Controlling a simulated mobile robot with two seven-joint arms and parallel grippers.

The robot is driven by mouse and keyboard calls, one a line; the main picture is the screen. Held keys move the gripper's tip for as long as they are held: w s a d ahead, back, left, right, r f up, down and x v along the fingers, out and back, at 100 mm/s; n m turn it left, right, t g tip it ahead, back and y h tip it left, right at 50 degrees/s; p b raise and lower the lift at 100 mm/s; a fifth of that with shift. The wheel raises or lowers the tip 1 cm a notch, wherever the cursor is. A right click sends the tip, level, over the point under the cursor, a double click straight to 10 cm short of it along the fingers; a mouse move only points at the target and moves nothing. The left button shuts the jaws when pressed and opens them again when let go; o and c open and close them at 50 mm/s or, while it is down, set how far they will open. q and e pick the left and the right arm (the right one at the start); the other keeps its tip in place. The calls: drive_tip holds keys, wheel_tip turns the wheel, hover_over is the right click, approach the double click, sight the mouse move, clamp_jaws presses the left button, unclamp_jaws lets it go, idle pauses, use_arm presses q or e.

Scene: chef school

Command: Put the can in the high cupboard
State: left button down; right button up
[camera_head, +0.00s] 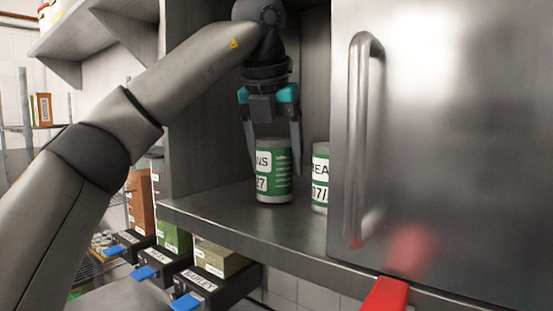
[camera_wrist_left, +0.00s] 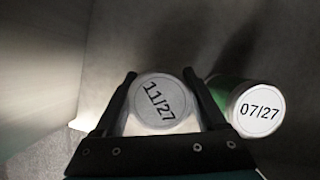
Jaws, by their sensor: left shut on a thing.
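A green and white can (camera_head: 273,172) stands upright on, or just above, the shelf of the metal cupboard (camera_head: 225,203); I cannot tell whether it touches. My left gripper (camera_head: 272,145) points down and is shut on this can, one finger on each side. The left wrist view shows its lid marked 11/27 (camera_wrist_left: 157,101) between the fingers. A second, similar can (camera_head: 320,178) stands just right of it; its lid reads 07/27 (camera_wrist_left: 258,110). My right gripper is not in clear view.
A closed metal door (camera_head: 450,120) with a vertical handle (camera_head: 358,130) covers the cupboard's right side. A red object (camera_head: 385,295) shows at the bottom edge. Labelled dark bins (camera_head: 205,287) stand below left. A wall shelf (camera_head: 75,32) is at upper left.

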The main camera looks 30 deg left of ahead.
use_arm(q)
drive_tip(key=shift+f, duration=0.1)
drive_tip(key=shift+f, duration=0.15)
unclamp_jaws()
drive_tip(key=v, duration=1.2)
drive_tip(key=shift+s, duration=0.15)
idle(0.5)
